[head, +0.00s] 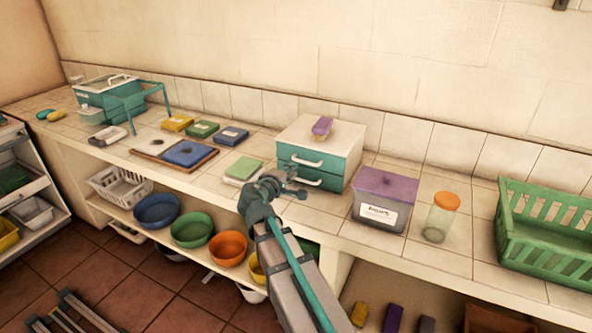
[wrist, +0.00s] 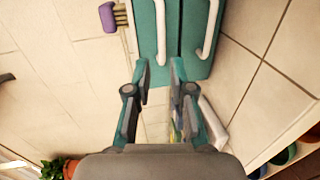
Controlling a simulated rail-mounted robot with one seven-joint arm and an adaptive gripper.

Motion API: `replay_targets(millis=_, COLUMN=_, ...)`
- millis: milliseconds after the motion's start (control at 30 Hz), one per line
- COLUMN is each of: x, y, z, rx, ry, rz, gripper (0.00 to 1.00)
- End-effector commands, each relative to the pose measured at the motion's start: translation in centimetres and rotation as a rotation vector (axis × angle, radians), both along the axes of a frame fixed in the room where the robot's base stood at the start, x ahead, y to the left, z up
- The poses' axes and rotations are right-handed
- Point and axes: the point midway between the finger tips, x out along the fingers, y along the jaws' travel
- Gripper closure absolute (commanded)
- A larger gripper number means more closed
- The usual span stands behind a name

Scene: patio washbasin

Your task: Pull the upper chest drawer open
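The small chest (head: 347,137) has a white top and two teal drawers, one above the other. The upper drawer (head: 330,158) looks shut, with a white bar handle (head: 307,162). The lower drawer (head: 333,181) also looks shut. In the wrist view the chest is turned sideways: the upper drawer's handle (wrist: 161,40) is left of the lower drawer's handle (wrist: 209,30). My gripper (wrist: 159,75) is open and empty, its fingertips on either side of the line of the upper handle, near that handle's end. In the head view my gripper (head: 288,186) is in front of the chest, partly covering the lower drawer.
A purple brush (head: 322,126) lies on the chest. A purple-lidded container (head: 384,200) and an orange-lidded jar (head: 441,218) stand to its right.

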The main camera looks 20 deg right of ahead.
Motion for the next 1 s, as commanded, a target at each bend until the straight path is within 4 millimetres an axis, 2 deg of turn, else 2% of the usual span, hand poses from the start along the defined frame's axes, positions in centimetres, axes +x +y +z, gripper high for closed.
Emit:
replay_targets(millis=267, x=1.5, y=-1.6, z=-0.6, rx=0.000, ry=0.002, rz=-0.002, gripper=0.77)
replay_targets(millis=700, x=6.0, y=-6.9, z=-2.0, rx=0.000, ry=0.001, rz=-0.002, gripper=0.77)
replay_targets(millis=1000, x=6.8, y=-8.1, z=-2.5, rx=0.001, ry=0.000, rz=0.000, gripper=0.77)
